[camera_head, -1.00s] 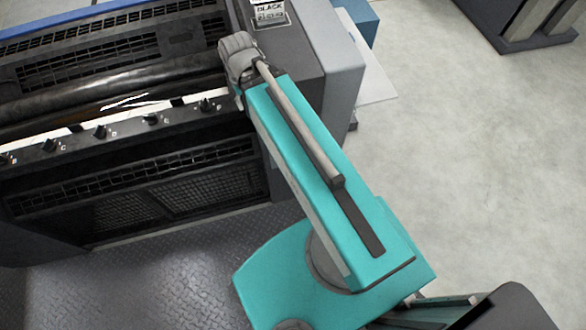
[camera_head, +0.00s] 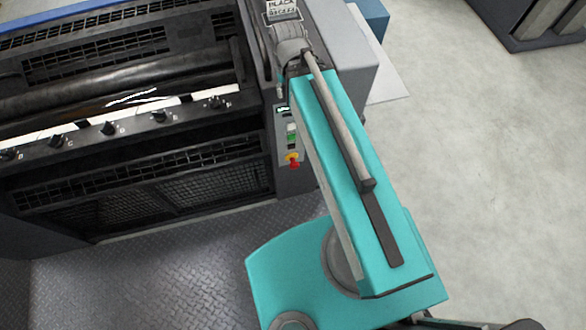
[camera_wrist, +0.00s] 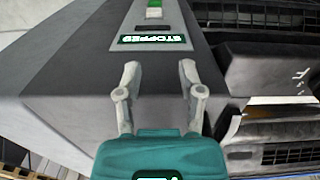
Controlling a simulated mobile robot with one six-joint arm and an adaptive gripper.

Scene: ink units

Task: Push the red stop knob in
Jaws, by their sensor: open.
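The red stop knob (camera_head: 292,160) is on the front face of the press's grey end unit (camera_head: 350,70), with a bit of yellow around it. It sits below a green button (camera_head: 291,138) and a small lit display. My arm runs just right of it in the head view. The knob is not in the wrist view. There, my open, empty gripper (camera_wrist: 160,68) has its fingers apart just short of the display reading STOPPED (camera_wrist: 152,39). A green and white control (camera_wrist: 154,9) shows beyond it at the top edge. In the head view my fingers are hidden or unclear.
The black press with rollers (camera_head: 120,95) and a row of small dark knobs (camera_head: 109,128) fills the left. A dark tread-plate floor (camera_head: 150,270) lies before it. Pale open floor (camera_head: 470,160) is on the right, with a dark cabinet (camera_head: 530,25) at the far right.

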